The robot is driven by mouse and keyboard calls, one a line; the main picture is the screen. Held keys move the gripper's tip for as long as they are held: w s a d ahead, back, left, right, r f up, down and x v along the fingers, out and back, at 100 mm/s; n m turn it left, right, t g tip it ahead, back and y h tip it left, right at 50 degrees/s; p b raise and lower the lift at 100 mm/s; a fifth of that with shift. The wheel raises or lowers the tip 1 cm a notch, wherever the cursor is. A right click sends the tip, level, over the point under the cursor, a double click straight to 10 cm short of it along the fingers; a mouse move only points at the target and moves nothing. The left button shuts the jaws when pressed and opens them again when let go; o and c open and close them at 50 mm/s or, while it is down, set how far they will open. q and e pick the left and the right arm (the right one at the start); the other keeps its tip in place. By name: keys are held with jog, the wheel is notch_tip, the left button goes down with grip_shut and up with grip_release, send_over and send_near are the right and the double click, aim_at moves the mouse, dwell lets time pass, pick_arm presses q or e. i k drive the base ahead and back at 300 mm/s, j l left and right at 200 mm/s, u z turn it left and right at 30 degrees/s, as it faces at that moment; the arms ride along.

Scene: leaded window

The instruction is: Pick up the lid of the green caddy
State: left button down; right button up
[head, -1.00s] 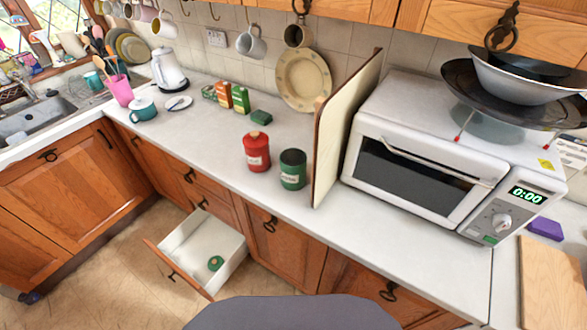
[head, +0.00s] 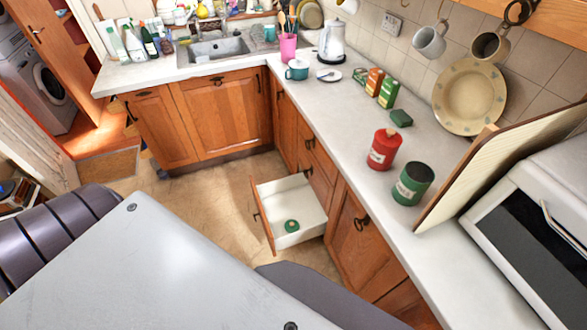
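The green caddy (head: 412,183) stands upright on the worktop, right of the red caddy (head: 384,149). Its top looks dark and open, with no lid on it. A round green lid with a small knob (head: 291,226) lies on the floor of the open white drawer (head: 303,193), below the worktop. The red caddy has its own lid on. Neither of my grippers is in view.
The drawer sticks out from the wooden cabinets under the worktop (head: 345,120). A cutting board (head: 490,170) leans upright right of the green caddy, beside the white oven (head: 535,240). A small dark green block (head: 401,118) and cartons (head: 388,92) stand behind the caddies.

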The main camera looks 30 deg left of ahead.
aim_at(291, 226)
jog(key=u, duration=1.1)
jog(key=z, duration=1.25)
jog(key=j+z, duration=0.1)
jog(key=j, duration=0.3)
jog(key=k+j, duration=0.1)
jog(key=j, duration=0.3)
jog(key=k+j+z, duration=0.15)
jog(key=j, duration=0.7)
jog(key=k+j+z, duration=0.15)
jog(key=j, duration=0.25)
